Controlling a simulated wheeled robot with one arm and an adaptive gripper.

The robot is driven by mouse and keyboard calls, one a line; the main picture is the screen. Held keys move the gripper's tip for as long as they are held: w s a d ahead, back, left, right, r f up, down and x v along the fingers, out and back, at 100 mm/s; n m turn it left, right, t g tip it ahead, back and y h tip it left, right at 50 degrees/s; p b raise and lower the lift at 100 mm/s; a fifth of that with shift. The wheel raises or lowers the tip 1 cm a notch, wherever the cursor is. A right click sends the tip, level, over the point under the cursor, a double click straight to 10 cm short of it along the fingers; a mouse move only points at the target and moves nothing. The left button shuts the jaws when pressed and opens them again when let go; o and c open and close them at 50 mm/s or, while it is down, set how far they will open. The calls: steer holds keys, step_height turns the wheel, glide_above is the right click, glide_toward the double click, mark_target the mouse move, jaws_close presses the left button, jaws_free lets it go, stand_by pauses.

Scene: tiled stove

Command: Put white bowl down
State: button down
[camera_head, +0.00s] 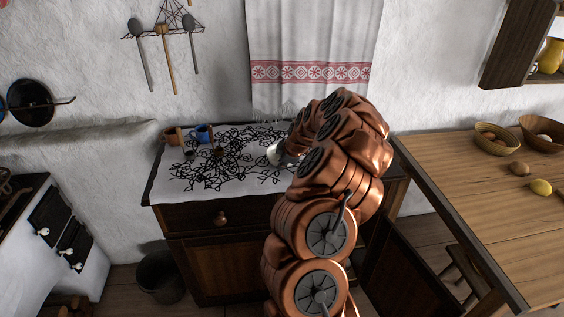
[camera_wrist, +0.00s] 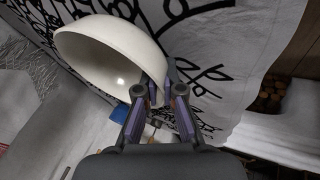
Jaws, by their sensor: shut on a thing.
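The white bowl (camera_wrist: 110,55) is in my gripper (camera_wrist: 162,88), which is shut on its rim in the wrist view. The bowl looks tilted in that view, over the patterned cloth. In the head view a small part of the white bowl (camera_head: 274,154) shows at the left of my arm, close above the cloth-covered cabinet (camera_head: 220,217). My arm hides the rest of the bowl and the gripper there. I cannot tell whether the bowl touches the cloth.
A blue mug (camera_head: 204,133) and a brown pot (camera_head: 172,136) stand at the cabinet's back left. The black-patterned cloth (camera_head: 165,185) has free room at front left. A wooden table (camera_head: 470,210) with baskets stands at right, a white stove (camera_head: 85,255) at left.

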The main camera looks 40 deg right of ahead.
steer(key=shift+f, duration=0.15)
steer(key=c, duration=1.3)
jaws_free()
steer(key=shift+r, duration=0.25)
